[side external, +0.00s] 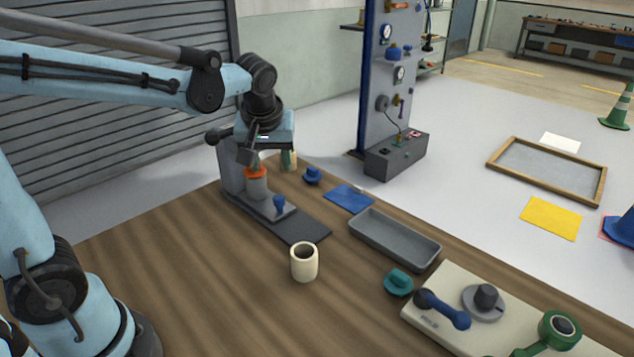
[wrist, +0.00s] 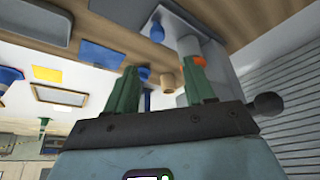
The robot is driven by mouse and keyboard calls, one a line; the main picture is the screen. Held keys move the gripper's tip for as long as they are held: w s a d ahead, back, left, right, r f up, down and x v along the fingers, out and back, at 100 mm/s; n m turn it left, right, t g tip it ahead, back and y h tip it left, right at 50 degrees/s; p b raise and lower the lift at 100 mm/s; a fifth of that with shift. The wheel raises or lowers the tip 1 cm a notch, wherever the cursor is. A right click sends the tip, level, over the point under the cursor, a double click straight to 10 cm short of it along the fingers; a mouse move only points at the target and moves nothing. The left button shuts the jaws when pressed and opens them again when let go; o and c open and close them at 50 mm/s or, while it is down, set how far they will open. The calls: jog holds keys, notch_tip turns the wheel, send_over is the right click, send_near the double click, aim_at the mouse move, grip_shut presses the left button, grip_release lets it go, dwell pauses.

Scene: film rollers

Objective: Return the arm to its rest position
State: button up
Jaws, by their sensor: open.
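My gripper (side external: 272,160) is at the far end of the wooden table, over the grey fixture (side external: 232,165). Its two green fingers stand apart in the wrist view (wrist: 160,82), with nothing held between them. In the side view the fingers are partly hidden by the gripper body, beside a grey cylinder with an orange top (side external: 256,174). The orange part also shows in the wrist view (wrist: 201,61), close behind one finger in the picture. I cannot tell whether the finger touches it. My arm reaches out over the table from the left.
A cream cup (side external: 304,262) stands on the table. A blue knobbed piece (side external: 312,176), blue mat (side external: 349,198), grey tray (side external: 394,238), teal knobbed piece (side external: 398,282) and pale board (side external: 450,332) lie rightward. A gauge panel (side external: 376,95) stands behind. The table's left front is clear.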

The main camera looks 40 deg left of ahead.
jog(key=s+d+f+m+t+h, duration=0.1)
jog(key=s+d+m+t+h, duration=0.2)
jog(key=s+d+m, duration=0.3)
jog(key=s+m+t, duration=0.1)
jog(key=s+m, duration=0.2)
jog(key=shift+s+f, duration=0.2)
jog(key=shift+f, duration=0.1)
